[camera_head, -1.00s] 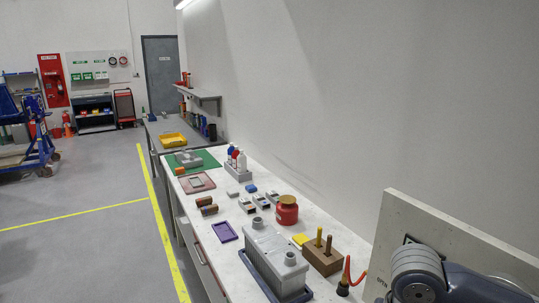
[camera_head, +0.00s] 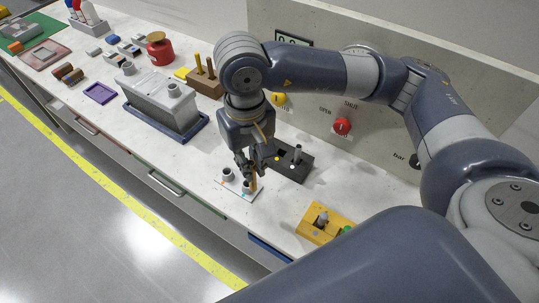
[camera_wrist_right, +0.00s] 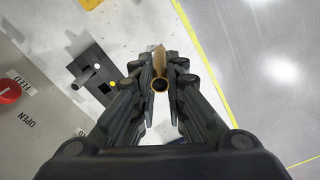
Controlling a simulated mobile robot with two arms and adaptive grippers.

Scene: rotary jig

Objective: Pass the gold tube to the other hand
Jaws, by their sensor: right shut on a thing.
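My right gripper (camera_head: 254,168) reaches down over the bench in the head view and is shut on the gold tube (camera_head: 253,180). In the right wrist view the gold tube (camera_wrist_right: 159,72) stands between the two fingers of my right gripper (camera_wrist_right: 161,85), its open end facing the camera. In the head view the tube is close above or beside a small white plate (camera_head: 238,193) with grey cylindrical posts; I cannot tell whether it touches the plate. My left gripper does not show in either view.
A dark block (camera_head: 291,160) with a grey post is just right of the gripper. A yellow fixture (camera_head: 322,223) stands nearer the front. A grey box (camera_head: 163,100) lies left, and a panel with a red knob (camera_head: 342,126) stands behind. Bare bench lies between them.

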